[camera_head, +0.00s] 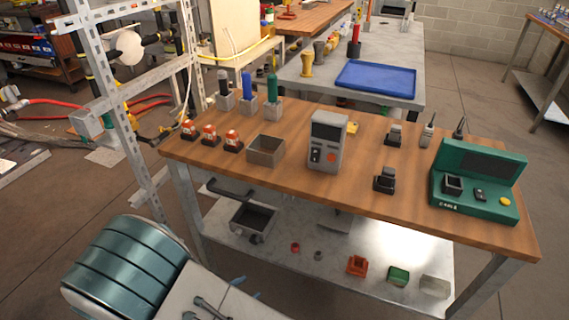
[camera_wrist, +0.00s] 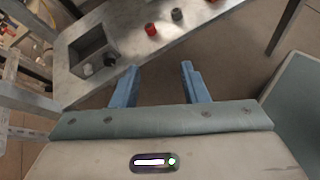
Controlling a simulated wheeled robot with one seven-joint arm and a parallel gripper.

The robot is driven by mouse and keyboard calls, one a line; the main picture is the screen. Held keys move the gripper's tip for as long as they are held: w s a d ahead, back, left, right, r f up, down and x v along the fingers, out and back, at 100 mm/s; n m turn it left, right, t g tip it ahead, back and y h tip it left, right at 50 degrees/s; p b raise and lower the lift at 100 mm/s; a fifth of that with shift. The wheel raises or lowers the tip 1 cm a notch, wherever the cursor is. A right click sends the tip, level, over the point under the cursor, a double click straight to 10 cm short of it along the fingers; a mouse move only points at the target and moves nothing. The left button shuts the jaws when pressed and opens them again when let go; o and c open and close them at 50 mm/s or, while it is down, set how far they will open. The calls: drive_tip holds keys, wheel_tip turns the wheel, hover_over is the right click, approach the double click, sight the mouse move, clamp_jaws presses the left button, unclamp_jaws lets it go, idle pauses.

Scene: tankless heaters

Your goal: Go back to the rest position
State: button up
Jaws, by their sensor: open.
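My gripper (camera_wrist: 159,68) shows in the wrist view with its two blue fingers spread apart. Nothing is between them. It points toward the lower shelf (camera_wrist: 205,20) of the workbench and is apart from it. In the head view my arm fills the lower left, in front of the workbench (camera_head: 270,185); the gripper end is low in the picture and only partly visible.
The bench top holds a grey meter (camera_head: 326,141), an open box (camera_head: 266,150), several orange-and-white items and a green device (camera_head: 478,181). A metal frame (camera_head: 118,125) stands at the left. A grey bin (camera_head: 253,217) is on the lower shelf. Floor shows at the right.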

drive_tip(key=w+d+r+m+g+p, duration=0.1)
drive_tip(key=d+r+m+g+p, duration=0.25)
drive_tip(key=d+r+m, duration=0.5)
drive_tip(key=w+d+r+m+g+p, duration=0.15)
drive_tip(key=d+r+m+g, duration=0.4)
drive_tip(key=r, duration=0.55)
drive_tip(key=s+d+r+m+y+p, duration=0.2)
drive_tip(key=d+r+m, duration=0.1)
drive_tip(key=r, duration=0.3)
drive_tip(key=s+d+r+m+t+y+p, duration=0.1)
drive_tip(key=s+d+r+m+y+p, duration=0.1)
drive_tip(key=r, duration=0.4)
drive_tip(key=s+d+r+m+y+p, duration=0.3)
drive_tip(key=d+r+m, duration=0.3)
drive_tip(key=shift+r+m+t, duration=0.3)
drive_tip(key=shift+r+t, duration=0.05)
drive_tip(key=shift+t, duration=0.05)
drive_tip(key=shift+c, duration=0.4)
